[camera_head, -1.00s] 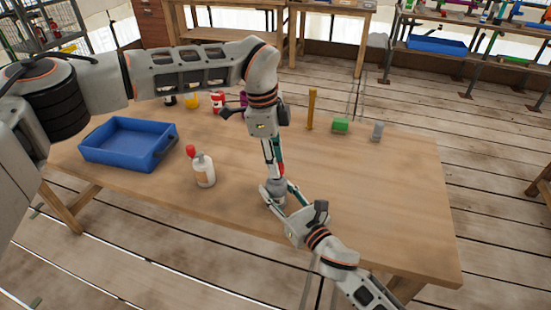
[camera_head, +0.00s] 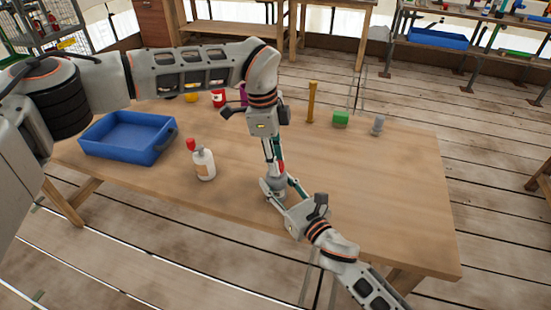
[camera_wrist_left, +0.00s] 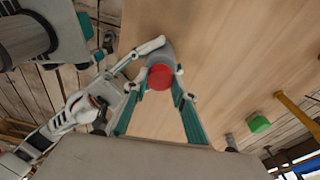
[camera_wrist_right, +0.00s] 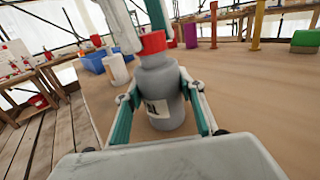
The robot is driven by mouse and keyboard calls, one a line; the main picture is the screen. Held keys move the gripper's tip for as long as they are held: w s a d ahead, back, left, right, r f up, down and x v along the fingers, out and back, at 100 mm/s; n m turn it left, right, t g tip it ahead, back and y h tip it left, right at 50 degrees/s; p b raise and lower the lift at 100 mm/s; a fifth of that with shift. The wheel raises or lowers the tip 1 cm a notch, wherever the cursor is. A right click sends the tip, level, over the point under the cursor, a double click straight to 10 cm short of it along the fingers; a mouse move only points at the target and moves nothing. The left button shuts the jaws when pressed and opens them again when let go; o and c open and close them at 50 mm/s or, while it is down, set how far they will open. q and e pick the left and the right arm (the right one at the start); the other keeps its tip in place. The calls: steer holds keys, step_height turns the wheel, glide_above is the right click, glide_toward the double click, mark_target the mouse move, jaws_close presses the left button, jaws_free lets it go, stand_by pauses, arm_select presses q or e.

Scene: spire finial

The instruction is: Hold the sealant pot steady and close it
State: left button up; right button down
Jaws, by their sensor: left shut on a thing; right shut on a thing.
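The sealant pot is a grey round pot (camera_wrist_right: 166,98) with a pale label, upright on the table in the right wrist view. Its red lid (camera_wrist_right: 152,42) is at the pot's mouth; whether it is fully seated I cannot tell. In the left wrist view the lid (camera_wrist_left: 160,77) shows between my left fingers, with the grey pot (camera_wrist_left: 163,52) behind it. My left gripper (camera_head: 274,164) comes down from above, shut on the lid. My right gripper (camera_head: 274,190) is shut around the pot's body from the front right. In the head view the fingers largely hide the pot and lid.
A white bottle with a red cap (camera_head: 203,163) and a blue tray (camera_head: 127,138) stand to the left. A tan post (camera_head: 311,103), a green block (camera_head: 340,119) and a small grey object (camera_head: 378,125) stand at the back right. The table's right side is clear.

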arm_select(q)
steer(key=shift+f, duration=0.6)
stand_by(0.3)
